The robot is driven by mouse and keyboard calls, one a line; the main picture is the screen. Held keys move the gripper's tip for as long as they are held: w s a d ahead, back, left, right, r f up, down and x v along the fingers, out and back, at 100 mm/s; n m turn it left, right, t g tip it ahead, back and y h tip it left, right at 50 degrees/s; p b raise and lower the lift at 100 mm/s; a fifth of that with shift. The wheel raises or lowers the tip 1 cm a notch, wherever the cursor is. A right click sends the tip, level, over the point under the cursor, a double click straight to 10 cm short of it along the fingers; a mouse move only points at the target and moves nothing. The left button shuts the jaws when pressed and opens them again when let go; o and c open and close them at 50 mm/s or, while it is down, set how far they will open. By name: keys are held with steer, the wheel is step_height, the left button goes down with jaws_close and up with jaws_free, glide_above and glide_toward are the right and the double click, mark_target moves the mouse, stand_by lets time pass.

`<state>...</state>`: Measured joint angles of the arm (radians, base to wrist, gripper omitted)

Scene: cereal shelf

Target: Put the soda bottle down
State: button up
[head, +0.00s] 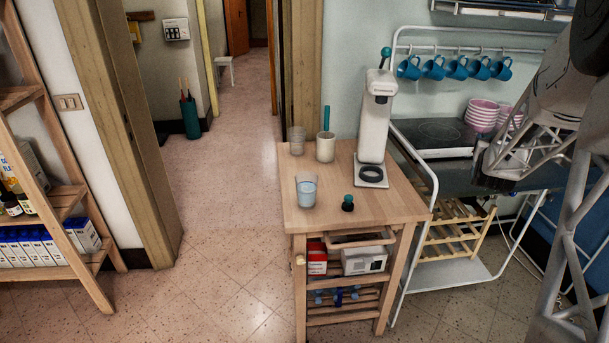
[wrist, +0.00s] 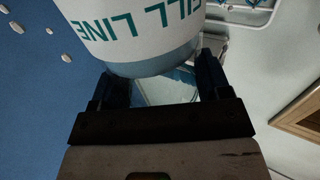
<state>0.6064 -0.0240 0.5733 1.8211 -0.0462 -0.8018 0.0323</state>
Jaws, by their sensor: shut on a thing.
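The soda bottle (wrist: 140,35) is pale with teal "FILL LINE" lettering, which appears upside down in the wrist view. Its top part is cut off by the frame edge. My gripper (wrist: 155,88) has one dark finger on each side of the bottle's lower end and is shut on it. In the head view my gripper (head: 495,170) is at the right, over the metal rack beside the hob. The bottle cannot be made out clearly there. A white soda machine (head: 376,125) stands on the wooden cart (head: 262,0).

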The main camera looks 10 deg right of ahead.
steer(key=w+a+r+n+t+y, duration=0.1)
steer(key=w+a+r+n+y, duration=0.15)
steer(key=w+a, duration=0.65)
steer(key=w+a+r+n+t+y, duration=0.1)
steer(key=w+a+r+n+y, duration=0.2)
steer(key=a, duration=1.3)
steer(key=w+a+r+n+t+y, duration=0.1)
steer(key=w+a+r+y, duration=0.3)
steer(key=a, duration=0.8)
steer(key=w+a+f+n+g+y, duration=0.1)
steer(key=w+a+f+n+y, duration=0.2)
steer(key=w+a+f+y, duration=0.2)
steer(key=w+a+f+n+g+y, duration=0.1)
steer(key=w+a+f+n+y, duration=0.2)
steer(key=w+a+f+y, duration=0.2)
steer(key=shift+w+a+f+g, duration=0.4)
steer(key=shift+w+a+f, duration=0.5)
steer(key=shift+w+a, duration=1.65)
steer(key=shift+s+a+f+n, duration=0.1)
steer(key=shift+s+a+n, duration=0.15)
steer(key=shift+s+a, duration=0.45)
steer(key=shift+f, duration=2.5)
